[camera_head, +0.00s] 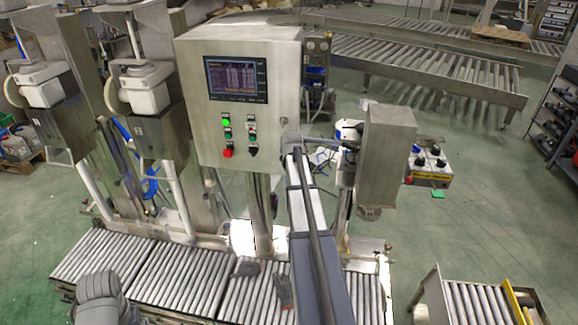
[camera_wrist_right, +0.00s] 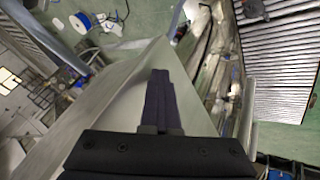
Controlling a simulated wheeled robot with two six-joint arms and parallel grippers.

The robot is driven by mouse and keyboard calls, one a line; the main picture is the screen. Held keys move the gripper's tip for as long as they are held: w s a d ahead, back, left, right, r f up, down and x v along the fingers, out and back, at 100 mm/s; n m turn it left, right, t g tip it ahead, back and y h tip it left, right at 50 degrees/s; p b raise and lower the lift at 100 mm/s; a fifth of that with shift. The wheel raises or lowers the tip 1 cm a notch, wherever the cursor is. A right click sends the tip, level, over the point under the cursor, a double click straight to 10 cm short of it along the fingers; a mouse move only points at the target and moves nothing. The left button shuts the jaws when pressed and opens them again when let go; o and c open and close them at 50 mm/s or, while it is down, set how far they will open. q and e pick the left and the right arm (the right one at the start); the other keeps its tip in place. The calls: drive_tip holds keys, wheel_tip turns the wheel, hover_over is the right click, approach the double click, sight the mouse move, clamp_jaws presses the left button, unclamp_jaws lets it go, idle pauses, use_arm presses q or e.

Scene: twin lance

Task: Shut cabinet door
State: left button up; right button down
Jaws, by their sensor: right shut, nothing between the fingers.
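The cabinet (camera_head: 276,62) is a grey metal box with a screen and coloured buttons on its front, at the upper middle of the head view. I cannot tell whether its door is fully closed or slightly ajar. My right arm reaches up from the bottom, and my right gripper (camera_head: 291,140) is at the cabinet's lower right edge. In the right wrist view the gripper (camera_wrist_right: 161,72) has its dark fingers together and empty, in front of a pale grey panel (camera_wrist_right: 100,105). Contact is unclear.
Roller conveyors (camera_head: 185,275) run below the cabinet. A smaller metal box (camera_head: 388,145) stands to its right, near a white-and-yellow button box (camera_head: 429,164). Weighing machines (camera_head: 145,92) stand to its left. Green floor (camera_head: 480,215) is open on the right.

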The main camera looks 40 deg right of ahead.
use_arm(q)
drive_tip(key=shift+r, duration=0.1)
use_arm(e)
drive_tip(key=shift+w+d+r, duration=0.25)
drive_tip(key=shift+w+d, duration=0.1)
drive_tip(key=shift+d, duration=0.35)
drive_tip(key=shift+a, duration=0.1)
use_arm(q)
wheel_tip(320, 180, up, 8)
drive_tip(key=p, duration=0.8)
drive_tip(key=shift+s+d, duration=0.2)
drive_tip(key=shift+d, duration=0.15)
use_arm(e)
drive_tip(key=s+a+r, duration=0.5)
drive_tip(key=s+r, duration=0.2)
drive_tip(key=s, duration=0.2)
drive_tip(key=shift+a+r, duration=0.25)
drive_tip(key=shift+a, duration=0.1)
